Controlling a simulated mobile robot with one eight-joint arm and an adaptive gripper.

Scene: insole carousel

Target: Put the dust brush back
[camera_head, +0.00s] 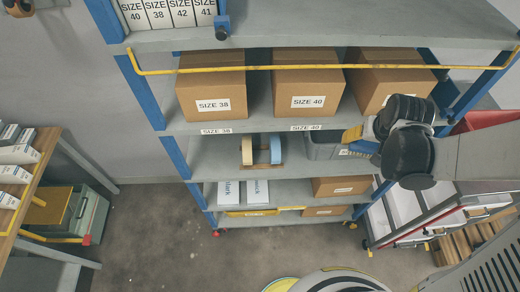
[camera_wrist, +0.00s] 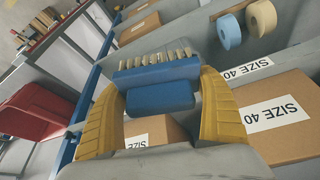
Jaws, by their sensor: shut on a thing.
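The dust brush (camera_wrist: 160,96) has a blue body and a row of pale bristle tufts along its far side. In the wrist view, it sits between the two yellow fingers of my gripper (camera_wrist: 160,98), which is shut on it. In the head view, my gripper (camera_head: 353,135) is at the right of the blue-framed shelf rack, in front of the right-hand cartons. A grey bin (camera_head: 322,152) stands on the middle shelf just below and left of it, partly hidden by my arm.
Cartons labelled SIZE 38 (camera_head: 211,95) and SIZE 40 (camera_head: 308,92) stand on the shelf above, behind a yellow bar (camera_head: 300,68). Two tape rolls (camera_head: 262,150) stand on the middle shelf. A red bin (camera_wrist: 35,112) shows in the wrist view.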

